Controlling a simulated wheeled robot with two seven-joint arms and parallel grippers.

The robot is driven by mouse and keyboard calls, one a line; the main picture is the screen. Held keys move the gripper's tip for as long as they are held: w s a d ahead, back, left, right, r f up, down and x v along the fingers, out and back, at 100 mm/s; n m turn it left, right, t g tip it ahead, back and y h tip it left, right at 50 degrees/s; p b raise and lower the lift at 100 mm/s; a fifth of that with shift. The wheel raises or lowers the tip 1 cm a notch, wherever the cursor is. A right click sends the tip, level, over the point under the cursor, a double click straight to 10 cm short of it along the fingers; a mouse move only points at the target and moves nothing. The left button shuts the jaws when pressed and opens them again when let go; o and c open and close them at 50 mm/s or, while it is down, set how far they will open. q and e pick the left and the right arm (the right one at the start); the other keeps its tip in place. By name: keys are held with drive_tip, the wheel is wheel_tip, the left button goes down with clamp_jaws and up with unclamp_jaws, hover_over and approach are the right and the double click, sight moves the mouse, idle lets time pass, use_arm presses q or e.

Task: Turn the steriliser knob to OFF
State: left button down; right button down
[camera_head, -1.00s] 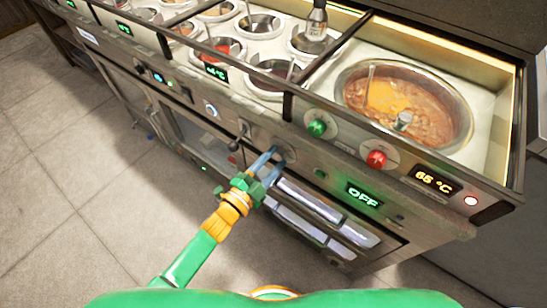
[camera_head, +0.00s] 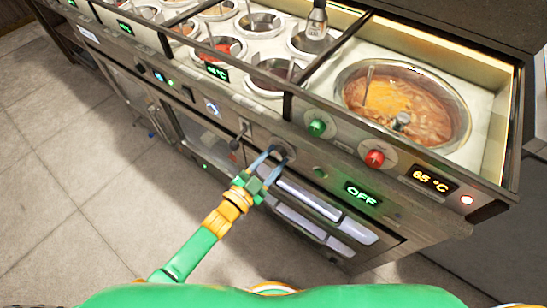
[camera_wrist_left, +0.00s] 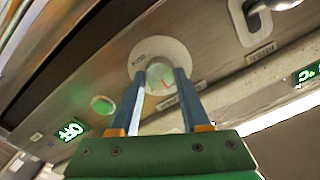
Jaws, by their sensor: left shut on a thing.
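The steriliser knob (camera_wrist_left: 160,77) is a small round metal knob with a red pointer line, on a pale round dial plate in the left wrist view. My left gripper (camera_wrist_left: 158,76) is shut on it, one blue-grey finger on each side. In the head view the fingertips of my left gripper (camera_head: 281,153) are at the knob on the front panel and partly hide it. A green display (camera_head: 362,193) to the right of the knob reads OFF. It also shows in the left wrist view (camera_wrist_left: 70,130). The small lettering around the dial is too blurred to read. My right gripper is not in view.
A green knob (camera_head: 317,128) and a red knob (camera_head: 374,158) sit higher on the panel, to the right. A lever tap (camera_head: 239,136) is close on the left. Silver drawer fronts (camera_head: 310,202) lie below. The floor in front is clear.

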use_arm(q)
drive_tip(key=shift+c, duration=1.9)
unclamp_jaws()
drive_tip(key=p+v, duration=0.1)
drive_tip(key=v, duration=0.6)
